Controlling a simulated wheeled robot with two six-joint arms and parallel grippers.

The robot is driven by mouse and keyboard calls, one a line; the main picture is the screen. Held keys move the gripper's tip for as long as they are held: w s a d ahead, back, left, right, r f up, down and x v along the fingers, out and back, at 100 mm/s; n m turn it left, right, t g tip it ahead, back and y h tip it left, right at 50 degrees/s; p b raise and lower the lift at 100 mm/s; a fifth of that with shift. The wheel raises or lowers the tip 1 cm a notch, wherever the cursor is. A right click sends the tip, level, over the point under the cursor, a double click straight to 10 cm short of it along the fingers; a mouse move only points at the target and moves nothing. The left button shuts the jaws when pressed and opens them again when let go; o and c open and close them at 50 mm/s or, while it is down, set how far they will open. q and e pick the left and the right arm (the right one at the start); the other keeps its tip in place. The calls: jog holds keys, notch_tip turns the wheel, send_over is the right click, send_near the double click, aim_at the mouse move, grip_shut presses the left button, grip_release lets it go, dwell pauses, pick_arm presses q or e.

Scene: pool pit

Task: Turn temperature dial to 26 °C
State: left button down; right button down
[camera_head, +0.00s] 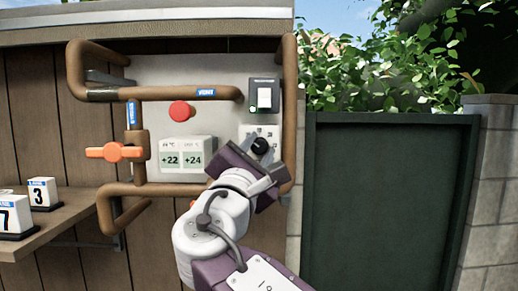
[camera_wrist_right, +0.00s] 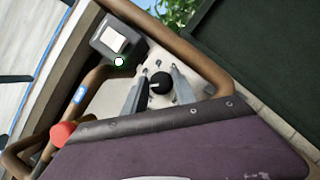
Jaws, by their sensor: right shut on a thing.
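The temperature dial is a black round knob (camera_head: 259,146) on a pale plate with markings, low on the right of the grey panel. It also shows in the right wrist view (camera_wrist_right: 160,83). My right gripper (camera_head: 264,160) reaches it from below right; in the right wrist view its two fingers (camera_wrist_right: 158,88) stand on either side of the knob, shut on it. A display (camera_head: 183,153) left of the dial reads +22 on its left field and +24 on its right field. The scale numbers around the dial are too small to read. My left gripper is not in view.
A black box with a white rocker switch (camera_head: 265,96) and a green light sits just above the dial. White number blocks (camera_head: 43,193) stand on a wooden shelf.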

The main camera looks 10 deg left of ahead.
jog(key=shift+m, duration=0.5)
jog(key=c, duration=1)
grip_release()
jog(key=shift+w, duration=0.1)
jog(key=b+v, duration=0.1)
jog(key=v, duration=0.1)
jog(key=b+v, duration=0.2)
jog(key=v, duration=0.1)
jog(key=shift+w+a+f, duration=0.1)
jog(key=shift+w+f, duration=0.05)
jog(key=shift+f, duration=0.15)
jog(key=b, duration=0.2)
send_near(259, 151)
jog(key=shift+r, duration=0.5)
